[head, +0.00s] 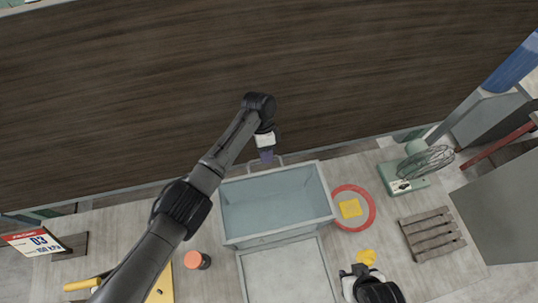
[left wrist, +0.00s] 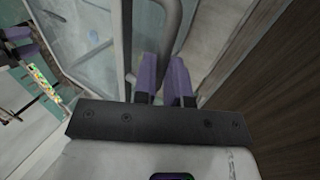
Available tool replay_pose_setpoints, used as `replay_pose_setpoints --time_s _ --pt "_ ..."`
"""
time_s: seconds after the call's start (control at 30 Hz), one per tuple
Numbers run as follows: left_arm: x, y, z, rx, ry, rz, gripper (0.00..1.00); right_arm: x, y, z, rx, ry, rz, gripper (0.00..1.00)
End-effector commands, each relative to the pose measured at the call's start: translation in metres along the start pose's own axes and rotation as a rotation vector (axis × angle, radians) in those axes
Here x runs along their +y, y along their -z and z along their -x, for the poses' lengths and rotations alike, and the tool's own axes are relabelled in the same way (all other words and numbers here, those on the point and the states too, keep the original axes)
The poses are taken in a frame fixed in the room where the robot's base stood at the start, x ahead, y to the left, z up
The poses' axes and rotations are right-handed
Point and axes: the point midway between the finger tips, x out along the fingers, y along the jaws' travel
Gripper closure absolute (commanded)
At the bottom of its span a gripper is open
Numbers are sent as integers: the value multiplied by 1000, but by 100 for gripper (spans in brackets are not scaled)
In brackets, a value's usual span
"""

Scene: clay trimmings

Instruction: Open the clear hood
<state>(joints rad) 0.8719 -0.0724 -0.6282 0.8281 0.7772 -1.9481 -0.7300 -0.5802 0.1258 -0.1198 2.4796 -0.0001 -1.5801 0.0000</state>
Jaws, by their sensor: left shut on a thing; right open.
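The clear hood (head: 328,188) is a pale blue see-through box with a grey frame, in the middle of the bench in the head view. A thin grey handle (head: 281,158) sticks out from its far edge. My left gripper (head: 267,157) reaches over from the left and is shut on this handle. In the left wrist view the handle (left wrist: 172,22) runs down between the purple fingers (left wrist: 165,80), beside the hood's clear panel (left wrist: 85,35). I cannot tell how far the hood is raised. My right gripper (head: 354,271) is open at the bottom, beside a yellow lump (head: 366,256).
A dark wooden panel (head: 200,90) stands close behind the hood. A grey tray (head: 286,272) lies in front. To the right are a red ring (head: 371,213) around a yellow piece (head: 350,208), a green fan (head: 405,184) and a slatted wooden pallet (head: 432,235). An orange-topped jar (head: 194,260) stands left.

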Motion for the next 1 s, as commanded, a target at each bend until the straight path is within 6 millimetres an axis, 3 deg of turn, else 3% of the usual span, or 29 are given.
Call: replay_pose_setpoints --time_s 0.23,0.27,0.53,0.83,1.0 --pt "0 0 -1 0 -1 4 100 -2 0 0 1 5 -6 57" --pt "0 0 -1 0 -1 4 87 -2 1 0 1 5 -7 57" --pt "0 0 0 0 0 2 62 -3 1 0 2 7 -9 57" --pt "1 1 3 1 2 0 62 -2 0 0 2 6 -7 57" --pt "10 0 20 2 5 -1 62 -1 -1 -4 1 2 -2 57"
